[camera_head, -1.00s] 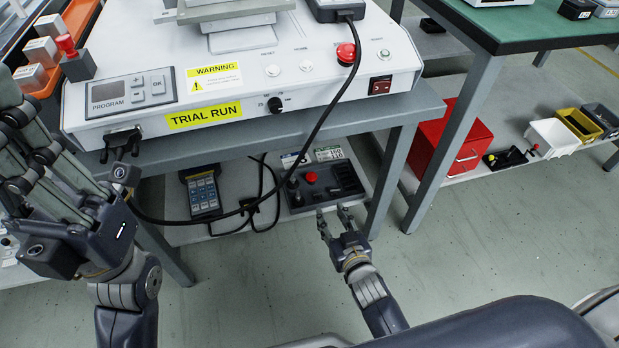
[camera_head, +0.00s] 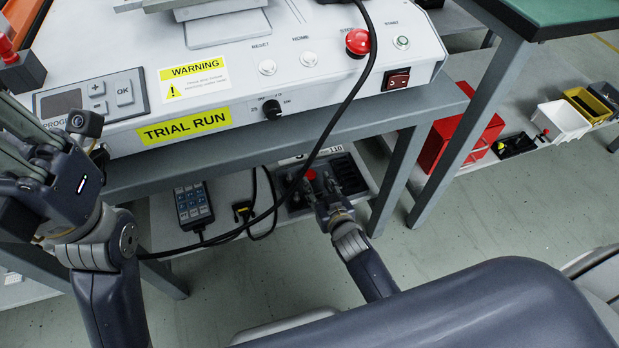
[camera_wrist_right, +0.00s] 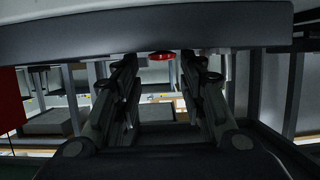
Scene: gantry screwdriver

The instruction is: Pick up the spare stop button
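The red spare stop button (camera_head: 310,174) is in a dark tray (camera_head: 352,158) on the lower shelf under the machine table. My right gripper (camera_head: 321,184) reaches in under the table edge, its fingers at the tray beside the button. In the right wrist view, the red button (camera_wrist_right: 164,57) shows between the two spread fingertips of the right gripper (camera_wrist_right: 160,65), with a gap on both sides. My left gripper (camera_head: 30,150) is at the left in front of the machine, partly cut off by the frame; whether it is open is unclear.
A black cable (camera_head: 343,105) hangs across the machine front and shelf. A keypad pendant (camera_head: 193,204) lies left of the tray. Another red stop button (camera_head: 358,42) is on the machine panel. The table leg (camera_head: 398,180) stands right of my right gripper.

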